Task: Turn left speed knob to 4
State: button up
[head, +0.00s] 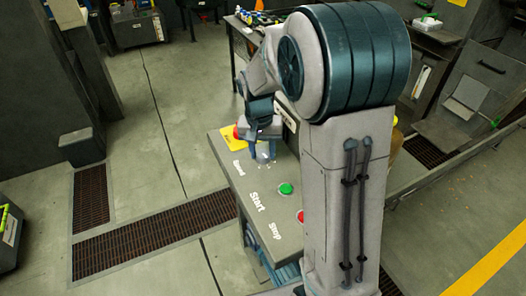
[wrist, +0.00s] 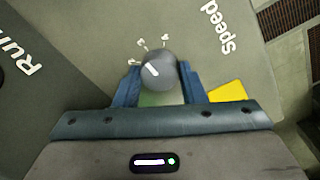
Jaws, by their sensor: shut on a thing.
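The speed knob (wrist: 160,66) is a round grey knob with a short white mark, beside the word "Speed" on the grey panel, in the wrist view. In the head view my gripper (head: 264,152) is down at the far end of the control panel (head: 235,184), where the knob cannot be made out clearly.
The panel also carries a green button (head: 285,188) by "Start", a red button (head: 300,216) by "Stop" and a yellow plate (head: 233,141) with a red button close to my gripper. A "Run" label (wrist: 18,58) shows at left in the wrist view. Open floor lies left of the panel.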

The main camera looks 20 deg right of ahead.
aim_at(261, 151)
jog(key=m, duration=0.4)
jog(key=shift+w+m, duration=0.1)
jog(key=shift+m, duration=0.2)
jog(key=m, duration=0.4)
jog(key=shift+r+m+y, duration=0.1)
jog(key=shift+m+y, duration=0.2)
jog(key=shift+m, duration=0.1)
jog(key=o, duration=1)
jog(key=shift+g, duration=0.3)
notch_tip(261, 151, up, 14)
jog(key=shift+w, duration=0.4)
jog(key=shift+a, duration=0.1)
